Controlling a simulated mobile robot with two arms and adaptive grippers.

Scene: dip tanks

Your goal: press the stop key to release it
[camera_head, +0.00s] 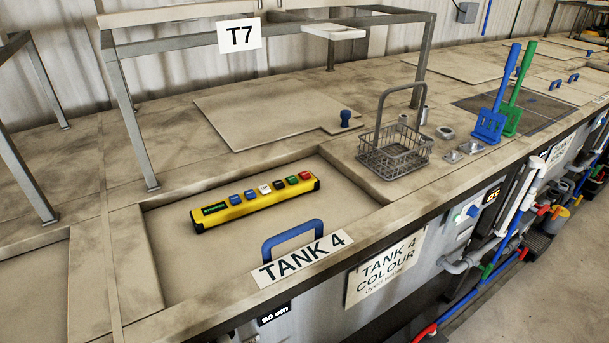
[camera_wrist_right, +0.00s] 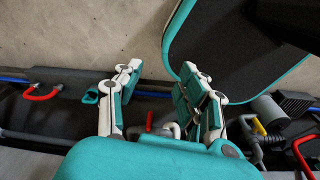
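A yellow key box (camera_head: 252,206) with black ends lies on the recessed lid of tank 4 in the head view. A small dark display (camera_head: 214,209) with green marks is at its left end. A row of keys runs along its top: blue, white and dark ones, and a red key (camera_head: 304,176) at the right end. The key labels are too small to read, so I cannot tell for sure which is the stop key. My right gripper (camera_wrist_right: 160,78) shows only in the wrist view, open and empty, away from the box. My left gripper is not in view.
A blue handle (camera_head: 292,238) and a "TANK 4" sign (camera_head: 302,259) stand at the lid's front edge. A wire basket (camera_head: 395,152) stands to the right. A metal frame with a T7 sign (camera_head: 239,37) rises behind. Pipes and hoses (camera_wrist_right: 60,92) run below my right gripper.

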